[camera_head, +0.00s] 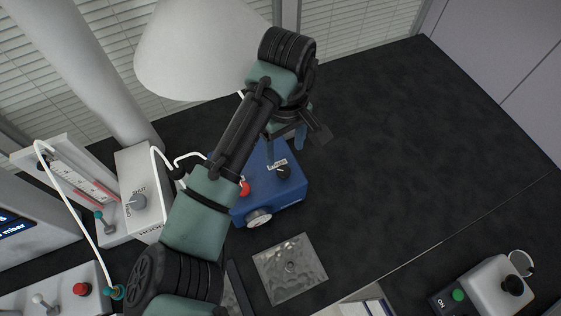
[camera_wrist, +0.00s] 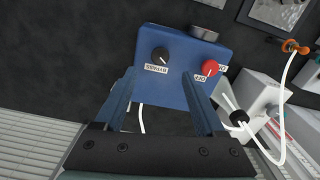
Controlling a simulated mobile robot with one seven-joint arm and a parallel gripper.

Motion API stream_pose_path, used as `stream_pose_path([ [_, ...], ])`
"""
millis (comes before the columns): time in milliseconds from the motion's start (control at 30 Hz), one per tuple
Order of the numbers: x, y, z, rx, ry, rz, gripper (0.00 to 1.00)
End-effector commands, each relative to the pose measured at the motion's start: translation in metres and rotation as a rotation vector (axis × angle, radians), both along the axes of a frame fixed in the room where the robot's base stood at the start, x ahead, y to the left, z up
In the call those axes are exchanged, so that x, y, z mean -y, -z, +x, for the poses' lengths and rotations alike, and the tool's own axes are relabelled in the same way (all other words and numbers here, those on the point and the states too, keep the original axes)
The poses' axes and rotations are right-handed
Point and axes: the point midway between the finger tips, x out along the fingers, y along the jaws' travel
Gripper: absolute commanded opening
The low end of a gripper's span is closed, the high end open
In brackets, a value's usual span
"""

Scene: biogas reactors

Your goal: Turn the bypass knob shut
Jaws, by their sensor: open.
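The bypass knob (camera_wrist: 160,55) is a black dial with a light pointer line on top of a blue box (camera_wrist: 183,72). A "BYPASS" label lies beside it in the wrist view. In the head view the black knob (camera_head: 283,172) sits near the right side of the blue box (camera_head: 292,200). My gripper (camera_wrist: 163,80) is open and empty, its two blue fingers apart and pointing toward the box. In the head view my gripper (camera_head: 287,140) is over the back part of the box. The knob shows beyond and between the fingertips; contact is not visible.
A red knob (camera_wrist: 210,68) sits on the same box, close to one finger. A white hose (camera_wrist: 288,85) and a white unit with a grey SHUT dial (camera_head: 137,202) stand beside it. A metal plate (camera_head: 290,268) lies in front. The right bench (camera_head: 420,150) is clear.

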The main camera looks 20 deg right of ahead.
Motion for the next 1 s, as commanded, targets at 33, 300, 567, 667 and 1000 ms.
stream_pose_path([
  [33,-0.002,0.010,-0.001,-0.003,-0.002,0.002,0.72],
  [300,-0.001,0.061,0.000,0.000,-0.001,0.001,0.72],
  [567,0.000,0.084,0.000,0.001,0.002,-0.002,0.72],
  [667,0.000,0.086,0.000,0.002,0.002,-0.002,0.72],
  [1000,0.000,0.085,0.000,0.002,0.002,-0.003,0.43],
])
